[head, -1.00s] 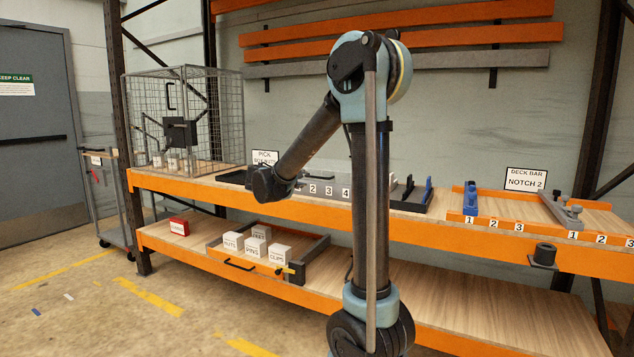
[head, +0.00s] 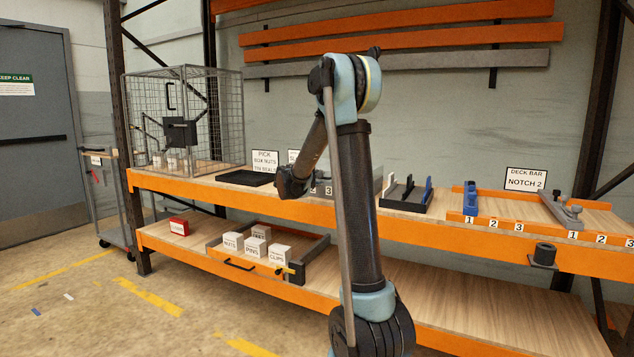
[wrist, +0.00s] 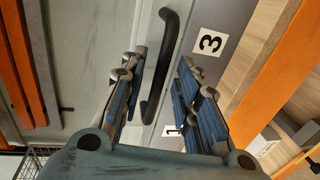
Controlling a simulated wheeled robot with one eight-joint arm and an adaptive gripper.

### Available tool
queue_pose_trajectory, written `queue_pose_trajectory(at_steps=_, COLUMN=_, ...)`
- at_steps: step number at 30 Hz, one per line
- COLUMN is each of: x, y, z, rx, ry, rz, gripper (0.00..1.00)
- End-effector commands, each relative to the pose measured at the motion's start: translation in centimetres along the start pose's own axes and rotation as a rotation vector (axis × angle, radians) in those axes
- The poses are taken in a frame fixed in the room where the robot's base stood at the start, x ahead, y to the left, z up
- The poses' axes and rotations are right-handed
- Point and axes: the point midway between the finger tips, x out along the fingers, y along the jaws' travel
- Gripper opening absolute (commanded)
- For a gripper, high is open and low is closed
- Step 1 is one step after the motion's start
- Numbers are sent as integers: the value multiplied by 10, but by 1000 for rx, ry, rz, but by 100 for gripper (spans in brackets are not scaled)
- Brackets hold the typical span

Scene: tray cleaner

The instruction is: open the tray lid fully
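The grey tray unit (head: 347,187) with numbered labels stands on the upper shelf, largely hidden behind my arm in the head view. In the wrist view its grey front (wrist: 222,22) carries labels including a 3 and a 1. A black bar handle (wrist: 168,62) runs along the lid's edge. My gripper (wrist: 160,64) is open, with one blue-padded finger on each side of the handle. The handle shows in the gap between the fingers, and no grip on it is visible. How far the lid stands open cannot be told.
A wire cage (head: 222,120) stands left on the shelf, beside a black tray (head: 245,178). A black holder with blue pieces (head: 408,197) and an orange deck fixture (head: 510,227) lie to the right. The lower shelf holds a drawer of white boxes (head: 256,246).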

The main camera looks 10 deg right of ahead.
Motion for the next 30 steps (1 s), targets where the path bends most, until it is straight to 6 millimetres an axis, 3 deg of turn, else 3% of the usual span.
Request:
queue_pose_trajectory(at_steps=10, x=4, y=0, z=0, rx=0, ry=1, rz=0, gripper=29)
queue_pose_trajectory(at_steps=11, x=4, y=0, z=0, rx=0, ry=1, rz=0, gripper=27)
queue_pose_trajectory(at_steps=15, x=4, y=0, z=0, rx=0, ry=1, rz=0, gripper=0)
queue_pose_trajectory(at_steps=30, x=1, y=10, z=-1, rx=-1, ry=3, rz=-33, gripper=0)
